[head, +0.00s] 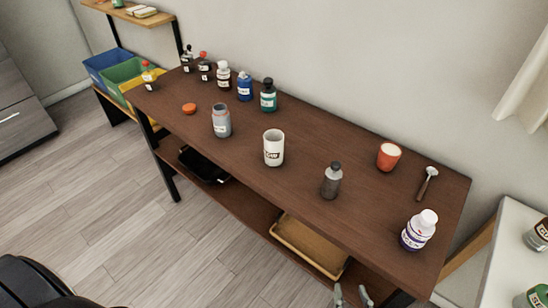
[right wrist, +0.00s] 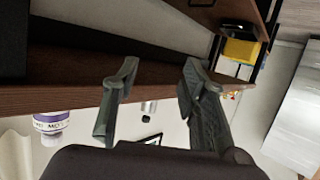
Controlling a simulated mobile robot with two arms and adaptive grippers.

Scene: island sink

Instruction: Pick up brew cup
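A white cup with dark lettering (head: 274,148), which looks like the brew cup, stands upright near the middle of the brown wooden table (head: 310,215), close to its front edge. Its lettering is too small to read surely. My right gripper (head: 353,297) shows only by its fingertips at the bottom edge of the head view, in front of the table and well apart from the cup. In the right wrist view the two fingers of the right gripper (right wrist: 158,80) are spread with nothing between them. My left gripper is in neither view.
A grey-capped jar (head: 221,121) stands left of the cup and a dark grey bottle (head: 331,181) right of it. A white purple-labelled bottle (head: 418,231), an orange candle (head: 388,156) and a spoon (head: 427,184) are farther right. Several bottles line the back left. A tray (head: 309,247) lies below.

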